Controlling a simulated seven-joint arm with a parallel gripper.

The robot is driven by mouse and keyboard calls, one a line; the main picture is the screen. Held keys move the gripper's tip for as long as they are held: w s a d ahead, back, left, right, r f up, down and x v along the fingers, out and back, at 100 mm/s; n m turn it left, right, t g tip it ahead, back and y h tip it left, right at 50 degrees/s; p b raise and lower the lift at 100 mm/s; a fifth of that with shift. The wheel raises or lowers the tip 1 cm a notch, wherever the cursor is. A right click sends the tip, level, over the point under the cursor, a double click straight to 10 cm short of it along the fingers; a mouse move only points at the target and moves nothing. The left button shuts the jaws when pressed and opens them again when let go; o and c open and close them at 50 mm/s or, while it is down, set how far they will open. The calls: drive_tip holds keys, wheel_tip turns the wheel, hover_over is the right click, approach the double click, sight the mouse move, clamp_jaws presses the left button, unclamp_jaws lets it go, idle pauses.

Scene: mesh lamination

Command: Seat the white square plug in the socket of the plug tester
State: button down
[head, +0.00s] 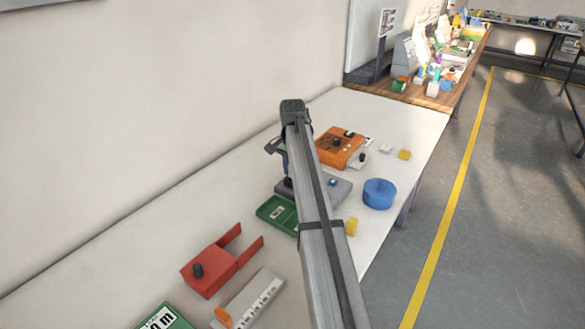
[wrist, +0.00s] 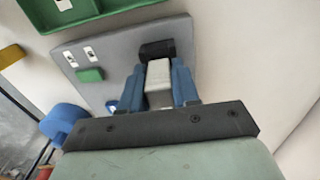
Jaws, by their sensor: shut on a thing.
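My gripper (wrist: 159,82) has two blue fingers in the wrist view and is shut on the white square plug (wrist: 159,72). The plug's far end meets or overlaps a black block (wrist: 157,49) on the grey plate of the plug tester (wrist: 118,58). I cannot tell whether the plug is inside the socket or only in front of it; the opening is hidden. The tester plate also carries a green block (wrist: 90,75) and two small white switches. In the head view, my arm covers much of the tester (head: 340,188), and the plug cannot be made out.
A green tray (head: 270,212) lies beside the tester. An orange box (head: 338,150), a blue cylinder (head: 379,194) and a small yellow block (head: 351,227) are near. A red fork-shaped part (head: 208,272) stands closer in.

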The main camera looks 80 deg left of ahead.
drive_tip(key=shift+f, duration=0.35)
drive_tip(key=c, duration=0.8)
unclamp_jaws()
drive_tip(key=shift+o, duration=0.2)
wheel_tip(320, 180, up, 14)
drive_tip(key=shift+f, duration=0.15)
